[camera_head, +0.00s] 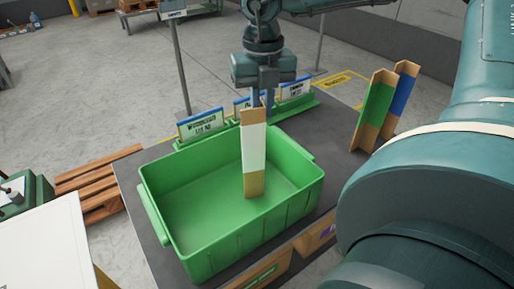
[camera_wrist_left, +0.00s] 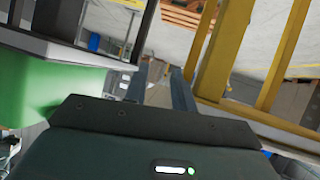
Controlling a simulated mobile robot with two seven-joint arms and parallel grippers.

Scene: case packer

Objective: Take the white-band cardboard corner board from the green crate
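The white-band cardboard corner board (camera_head: 253,150) is brown with a broad white band and hangs or stands upright inside the green crate (camera_head: 165,222). My right gripper (camera_head: 263,101) comes down from above, its fingers closed on the board's top edge. Whether the board's lower end touches the crate floor I cannot tell. The rest of the crate looks empty. My left gripper shows only in the left wrist view (camera_wrist_left: 164,84), with its two fingers apart and nothing between them.
A green-band corner board (camera_head: 376,108) and a blue-band corner board (camera_head: 403,88) stand at the right of the dark table (camera_head: 135,185). Labelled signs (camera_head: 202,126) line a green rail behind the crate. A wooden pallet (camera_head: 98,180) lies on the floor at left.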

